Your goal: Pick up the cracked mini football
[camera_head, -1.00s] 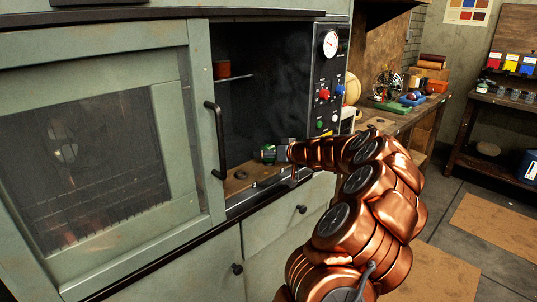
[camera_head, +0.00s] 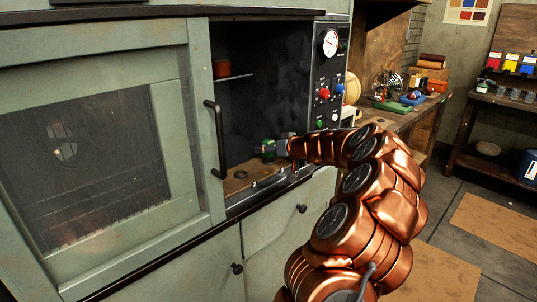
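I cannot make out a cracked mini football for certain. My copper arm reaches into the open cabinet, and my gripper (camera_head: 266,148) is small and dark at its end, above the cabinet floor. A green patch shows at the gripper, but I cannot tell whether it is part of the gripper or a thing between the fingers. The finger opening is too small and dark to read. A pale round object (camera_head: 352,88), partly hidden by the control panel, is on the workbench behind the cabinet.
The cabinet's sliding door (camera_head: 105,150) with a black handle (camera_head: 214,140) covers its left side. A control panel (camera_head: 328,85) bounds the opening on the right. A small reddish container (camera_head: 221,69) stands on an inner shelf. A flattish round object (camera_head: 488,148) lies on the far rack's lower shelf.

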